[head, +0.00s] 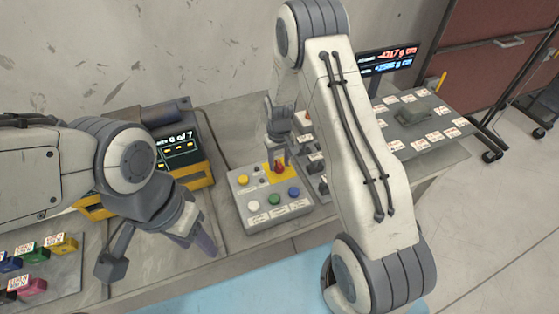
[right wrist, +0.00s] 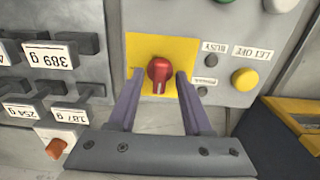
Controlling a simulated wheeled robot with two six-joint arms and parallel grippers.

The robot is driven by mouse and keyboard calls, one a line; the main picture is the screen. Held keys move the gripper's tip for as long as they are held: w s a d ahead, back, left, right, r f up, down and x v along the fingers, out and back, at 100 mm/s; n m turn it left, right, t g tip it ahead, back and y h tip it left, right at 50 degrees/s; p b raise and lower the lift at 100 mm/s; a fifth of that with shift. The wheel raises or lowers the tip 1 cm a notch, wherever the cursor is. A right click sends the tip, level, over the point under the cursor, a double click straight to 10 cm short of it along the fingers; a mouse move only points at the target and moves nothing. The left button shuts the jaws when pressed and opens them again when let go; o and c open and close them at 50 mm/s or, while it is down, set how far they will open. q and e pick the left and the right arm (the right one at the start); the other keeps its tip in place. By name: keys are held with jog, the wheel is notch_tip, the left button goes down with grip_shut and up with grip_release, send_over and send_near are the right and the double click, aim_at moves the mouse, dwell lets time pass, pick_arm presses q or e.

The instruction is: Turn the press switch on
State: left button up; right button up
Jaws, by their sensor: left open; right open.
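The red rotary switch (right wrist: 159,70) sits on a yellow plate (right wrist: 190,50) on the grey control box. In the right wrist view my right gripper (right wrist: 156,82) is open, with one finger on each side of the red knob; I cannot tell whether they touch it. In the head view the red switch (head: 279,168) shows at the back right of the control box (head: 240,207), just below my right gripper (head: 278,150). My left gripper (head: 158,255) is open and empty at the left, over the table's front part.
The box also has yellow (head: 243,180), white (head: 254,206), green (head: 274,199) and blue (head: 293,192) buttons. Labelled weights (right wrist: 50,55) stand beside it. A counter display unit (head: 180,150) is behind my left arm. Coloured labelled blocks (head: 35,252) lie at far left.

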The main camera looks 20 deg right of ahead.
grip_shut()
jog(key=m+b, duration=0.1)
jog(key=m, duration=0.3)
jog(key=shift+m, duration=0.3)
jog(key=m, duration=0.4)
jog(key=shift+m, duration=0.3)
jog(key=m+b, duration=0.1)
jog(key=m, duration=0.3)
jog(key=shift+m, duration=0.3)
jog(key=shift+r+m, duration=0.1)
jog(key=shift+m, duration=2)
